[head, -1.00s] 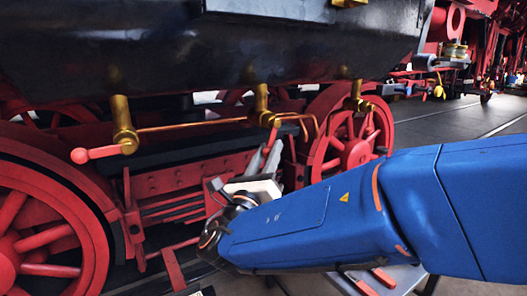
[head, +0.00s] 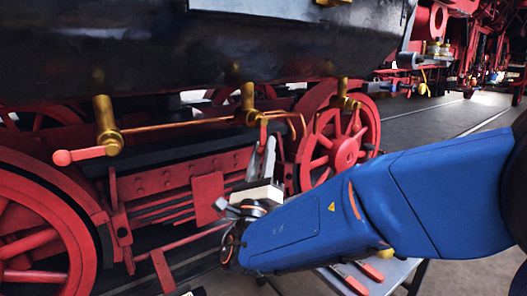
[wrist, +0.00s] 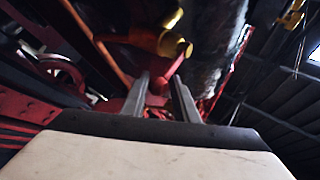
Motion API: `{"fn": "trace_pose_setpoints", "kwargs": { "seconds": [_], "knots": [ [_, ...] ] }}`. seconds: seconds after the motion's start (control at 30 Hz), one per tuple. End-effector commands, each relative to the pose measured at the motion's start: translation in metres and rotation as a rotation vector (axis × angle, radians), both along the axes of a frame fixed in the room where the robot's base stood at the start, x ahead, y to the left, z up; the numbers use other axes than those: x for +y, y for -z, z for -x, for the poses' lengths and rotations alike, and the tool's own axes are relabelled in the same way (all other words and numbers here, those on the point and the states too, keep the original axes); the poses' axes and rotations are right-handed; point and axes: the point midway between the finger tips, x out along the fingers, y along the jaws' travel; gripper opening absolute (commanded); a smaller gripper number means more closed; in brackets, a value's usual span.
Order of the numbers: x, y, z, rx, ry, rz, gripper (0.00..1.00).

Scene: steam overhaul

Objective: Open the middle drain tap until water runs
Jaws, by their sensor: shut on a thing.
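The middle drain tap (head: 249,108) is brass and hangs under the dark boiler-like body, between two similar taps. Its red handle (head: 263,130) points downward. My gripper (head: 266,150) reaches it from below, with its two grey fingers around the handle. In the wrist view my gripper (wrist: 160,98) shows a finger on each side of the red handle (wrist: 160,92), below the brass tap body (wrist: 173,45). The fingers are shut on the handle and partly hide it. I see no water at the tap.
The left tap (head: 106,125) has its red handle sticking out to the left. The right tap (head: 346,95) is farther back. A copper pipe (head: 185,127) runs between taps. Red wheels (head: 345,150) and frame parts stand close below. A grey table (head: 385,278) stands beneath my arm.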

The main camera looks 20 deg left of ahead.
Motion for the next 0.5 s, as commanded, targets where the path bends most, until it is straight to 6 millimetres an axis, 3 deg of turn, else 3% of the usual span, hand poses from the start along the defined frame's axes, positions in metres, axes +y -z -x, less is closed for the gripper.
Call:
{"fn": "trace_pose_setpoints", "kwargs": {
  "seconds": [0.07,0.1,0.13,0.5],
  "knots": [
    [0.0038,0.0009,-0.0002,0.002,-0.007,0.005,0.0],
    [0.0037,0.0009,-0.0002,0.002,-0.007,0.005,0.32],
    [0.0035,0.0007,-0.0002,0.001,-0.006,0.005,0.39],
    [0.0014,0.0018,0.002,0.001,-0.003,0.001,0.42]
  ]
}}
